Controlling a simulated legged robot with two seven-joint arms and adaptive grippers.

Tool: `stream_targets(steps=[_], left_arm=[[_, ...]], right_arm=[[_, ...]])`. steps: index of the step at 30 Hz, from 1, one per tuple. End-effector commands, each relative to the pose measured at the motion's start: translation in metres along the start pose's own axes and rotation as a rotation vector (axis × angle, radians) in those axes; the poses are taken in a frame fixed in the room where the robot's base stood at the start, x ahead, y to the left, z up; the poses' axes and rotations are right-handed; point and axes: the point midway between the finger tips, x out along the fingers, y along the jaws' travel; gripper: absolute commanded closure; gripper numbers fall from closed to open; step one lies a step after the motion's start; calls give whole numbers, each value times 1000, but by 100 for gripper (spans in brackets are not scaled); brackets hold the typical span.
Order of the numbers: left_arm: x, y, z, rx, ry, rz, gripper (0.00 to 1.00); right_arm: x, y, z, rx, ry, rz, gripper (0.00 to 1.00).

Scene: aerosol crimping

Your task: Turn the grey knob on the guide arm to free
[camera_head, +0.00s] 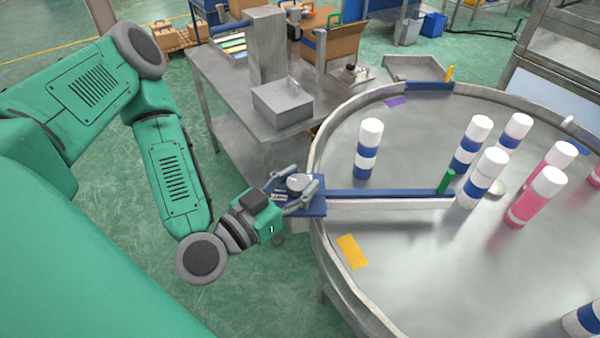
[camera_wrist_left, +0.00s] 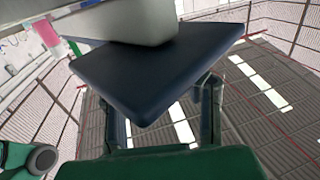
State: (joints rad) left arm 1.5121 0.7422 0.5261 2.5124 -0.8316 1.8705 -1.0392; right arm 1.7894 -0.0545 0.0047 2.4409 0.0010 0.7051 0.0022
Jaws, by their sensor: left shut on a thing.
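The guide arm (camera_head: 390,193) is a long blue and white bar reaching from the left rim over the round table. A green pin (camera_head: 446,181) stands near its far end. The grey knob (camera_head: 298,182) sits on a blue plate (camera_head: 318,207) at the near end. My left gripper (camera_head: 300,185) is shut on the knob, a finger on either side. Knob markings are too small to read. In the left wrist view, the blue plate (camera_wrist_left: 160,70) and a grey block (camera_wrist_left: 125,22) fill the upper middle; the fingertips are hidden behind the plate. My right gripper is not in view.
White cans with blue bands (camera_head: 369,150) and pink cans (camera_head: 535,197) stand on the round metal table (camera_head: 400,265). Its raised rim lies close to my left gripper. A steel workbench (camera_head: 222,90) with a grey box (camera_head: 282,104) is behind. Open green floor lies left.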

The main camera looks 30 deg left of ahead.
Motion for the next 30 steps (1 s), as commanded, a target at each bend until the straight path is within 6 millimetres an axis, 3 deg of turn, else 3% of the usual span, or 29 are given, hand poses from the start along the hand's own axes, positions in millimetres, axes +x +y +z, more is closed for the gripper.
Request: stream_targets(steps=[15, 30], left_arm=[[-1, -2, -2, -2, 0, -291, 95], [0, -2, -3, -2, 7, -424, 95]], right_arm=[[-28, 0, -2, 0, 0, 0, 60], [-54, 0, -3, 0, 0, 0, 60]])
